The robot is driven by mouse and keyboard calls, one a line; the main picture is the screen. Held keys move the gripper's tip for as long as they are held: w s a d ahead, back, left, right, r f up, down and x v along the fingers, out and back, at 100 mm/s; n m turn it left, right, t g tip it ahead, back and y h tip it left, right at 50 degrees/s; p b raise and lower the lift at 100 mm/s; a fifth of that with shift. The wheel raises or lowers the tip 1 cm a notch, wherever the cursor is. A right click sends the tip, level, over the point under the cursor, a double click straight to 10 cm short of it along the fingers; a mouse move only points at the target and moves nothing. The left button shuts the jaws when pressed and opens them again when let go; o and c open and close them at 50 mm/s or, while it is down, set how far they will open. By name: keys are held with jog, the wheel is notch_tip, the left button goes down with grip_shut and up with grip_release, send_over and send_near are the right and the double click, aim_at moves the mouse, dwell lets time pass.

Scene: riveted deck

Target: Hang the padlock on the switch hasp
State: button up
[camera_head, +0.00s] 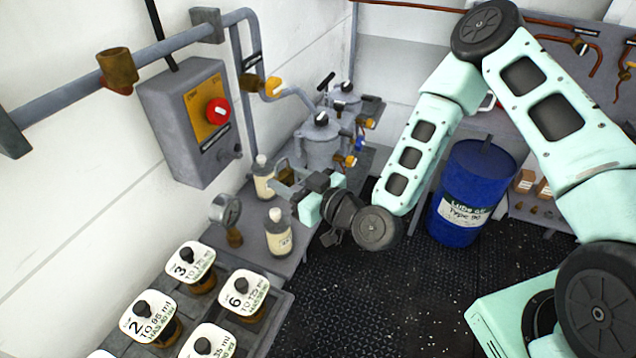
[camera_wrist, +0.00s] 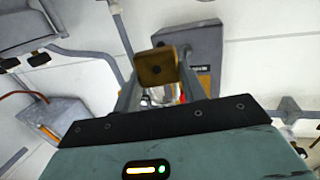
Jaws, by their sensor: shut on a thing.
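The grey switch box (camera_head: 186,122) is on the white wall, with a yellow plate and a red knob (camera_head: 217,111). A small dark fitting (camera_head: 238,152) sits at its lower right side; I cannot tell whether it is the hasp. My gripper (camera_head: 282,182) is to the right of the box and lower in the head view, apart from it. In the wrist view its fingers (camera_wrist: 157,78) are shut on the brass padlock (camera_wrist: 155,66), whose flat face is toward the camera. The switch box (camera_wrist: 190,45) shows behind it. The shackle is mostly hidden.
A gauge (camera_head: 225,212) and several labelled jars (camera_head: 193,265) are nearer. Grey filter housings (camera_head: 322,140) stand behind. A pipe (camera_head: 150,55) runs above the box. A blue drum (camera_head: 470,190) stands right.

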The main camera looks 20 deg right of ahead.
jog(key=shift+s+a+r, duration=0.15)
jog(key=shift+a+r, duration=0.6)
jog(key=shift+r, duration=0.05)
jog(key=shift+w+a+f+b, duration=0.15)
jog(key=shift+w+a+f, duration=0.2)
jog(key=shift+w+a, duration=0.8)
jog(key=shift+w+a+f+b, duration=0.15)
jog(key=shift+w+a+f, duration=0.15)
jog(key=shift+w+a, duration=0.8)
jog(key=shift+w+a+f+b, duration=0.15)
jog(key=shift+w+a+f, duration=0.2)
jog(key=shift+w+a, duration=0.8)
jog(key=shift+s+a, duration=0.4)
jog(key=o, duration=1.1)
